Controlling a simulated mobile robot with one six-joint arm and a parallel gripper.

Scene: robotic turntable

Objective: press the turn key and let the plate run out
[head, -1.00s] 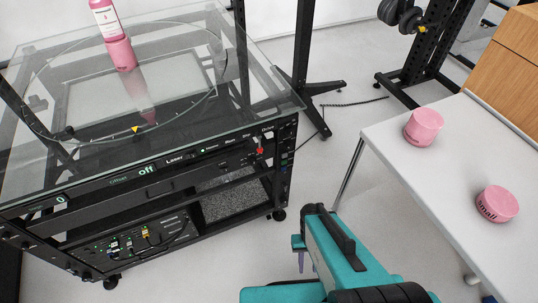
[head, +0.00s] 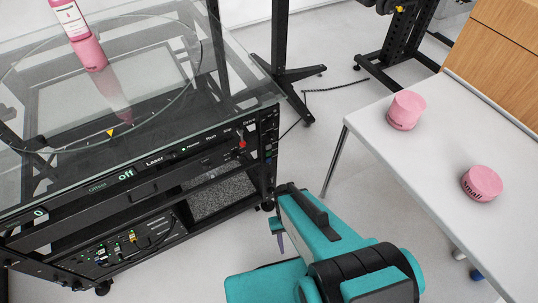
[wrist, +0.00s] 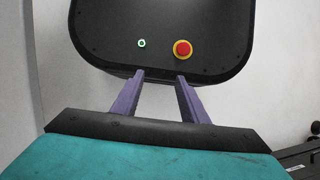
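The turntable cart's glass plate (head: 165,40) carries a ring with a yellow marker (head: 110,132) at its front. A pink bottle (head: 92,55) with a white label stands on the plate at the upper left. The front panel (head: 150,178) shows a lit "off", a 0, the word Laser and small labelled controls at its right end. A red control (head: 242,144) sits there; I cannot read which key is the turn key. My gripper (head: 281,243) is right of and apart from the panel. In the wrist view its purple fingers (wrist: 160,78) are spread and empty.
A white table (head: 420,155) at the right holds two pink cylinders (head: 406,110) (head: 481,183). A wooden box (head: 500,55) stands behind them. Black stands (head: 281,45) and a cable (head: 335,86) are on the floor behind.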

